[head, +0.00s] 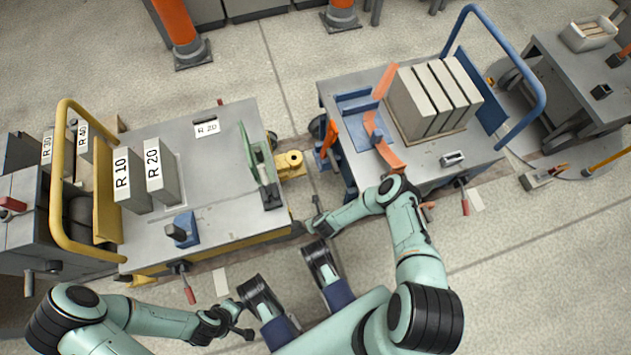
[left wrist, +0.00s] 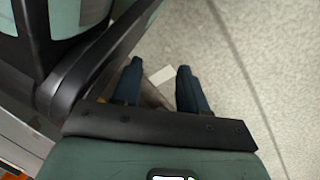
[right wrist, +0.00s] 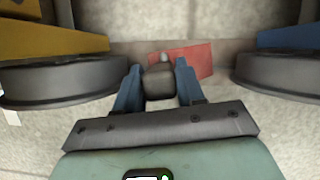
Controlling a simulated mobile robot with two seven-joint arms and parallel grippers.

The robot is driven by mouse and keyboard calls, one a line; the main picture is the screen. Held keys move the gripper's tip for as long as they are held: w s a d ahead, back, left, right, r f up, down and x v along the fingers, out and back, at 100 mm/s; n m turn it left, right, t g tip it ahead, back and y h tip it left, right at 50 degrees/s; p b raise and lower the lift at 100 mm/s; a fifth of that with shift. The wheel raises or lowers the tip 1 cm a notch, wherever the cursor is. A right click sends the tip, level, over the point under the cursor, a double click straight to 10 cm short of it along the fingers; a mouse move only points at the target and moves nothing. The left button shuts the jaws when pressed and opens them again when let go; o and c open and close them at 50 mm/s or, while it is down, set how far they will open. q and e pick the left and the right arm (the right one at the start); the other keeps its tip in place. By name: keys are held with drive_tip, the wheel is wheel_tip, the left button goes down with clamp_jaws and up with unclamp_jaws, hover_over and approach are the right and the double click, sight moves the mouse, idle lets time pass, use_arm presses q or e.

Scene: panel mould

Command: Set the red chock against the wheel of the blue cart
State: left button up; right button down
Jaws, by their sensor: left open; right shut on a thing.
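The blue cart (head: 420,165) stands at right. One dark wheel (head: 317,127) shows at its left end, and a dark wheel (right wrist: 285,77) shows at right in the right wrist view. My right gripper (right wrist: 158,85) is shut on a dark grey block (right wrist: 158,82), low between the two carts. A flat red piece (right wrist: 193,62) shows just beyond it, apart from that wheel in the picture. I cannot tell whether block and red piece are joined as the chock. My left gripper (left wrist: 155,88) is open and empty over the floor at front left.
The yellow cart (head: 230,160) stands at left, with its dark wheel (right wrist: 60,82) left of my right gripper. An orange-red part (head: 329,139) sits by the blue cart's left end. Brake levers with red handles (head: 189,290) stick out at front. Open floor lies in front.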

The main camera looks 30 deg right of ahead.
use_arm(q)
drive_tip(key=shift+f, duration=0.1)
use_arm(e)
drive_tip(key=shift+f, duration=0.1)
drive_tip(key=c, duration=0.6)
unclamp_jaws()
drive_tip(key=shift+s+r, duration=0.15)
drive_tip(key=shift+r, duration=0.2)
use_arm(q)
drive_tip(key=w+d+r+t+p, duration=0.1)
drive_tip(key=w+d+r+p, duration=0.1)
drive_tip(key=r+p, duration=0.4)
wheel_tip(320, 180, up, 3)
drive_tip(key=shift+w+d+r+m+t, duration=0.1)
drive_tip(key=shift+w+d+m+t, duration=0.25)
drive_tip(key=shift+w, duration=0.5)
use_arm(e)
drive_tip(key=v, duration=1.2)
drive_tip(key=shift+r, duration=0.35)
